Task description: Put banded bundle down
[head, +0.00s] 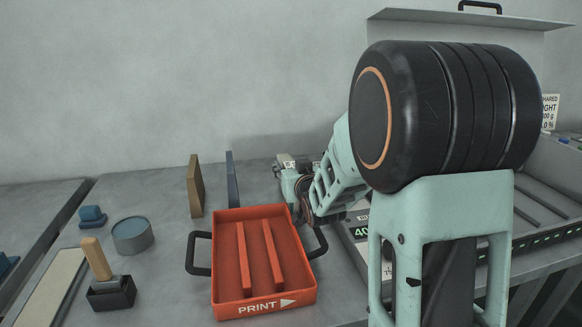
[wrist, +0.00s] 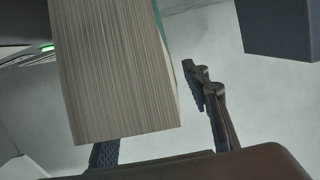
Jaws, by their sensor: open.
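In the wrist view, a thick stack of sheets, likely the banded bundle (wrist: 112,80), fills the upper left. It shows pale layered edges and a teal strip along its right side. My gripper (wrist: 152,112) is open, with one dark finger at the stack's lower left and the other to its right. A gap shows between the right finger and the stack; the left finger is partly hidden, so contact there cannot be told. In the head view my gripper (head: 299,186) is beyond the red tray's back right corner, largely hidden by my arm. The bundle is not clear there.
A red PRINT tray (head: 218,262) with two inner ribs and black handles stands on the grey bench. Brown (head: 195,186) and blue (head: 232,180) slabs stand upright behind it. A round tin (head: 133,236) and a wooden-handled stamp (head: 97,262) are left.

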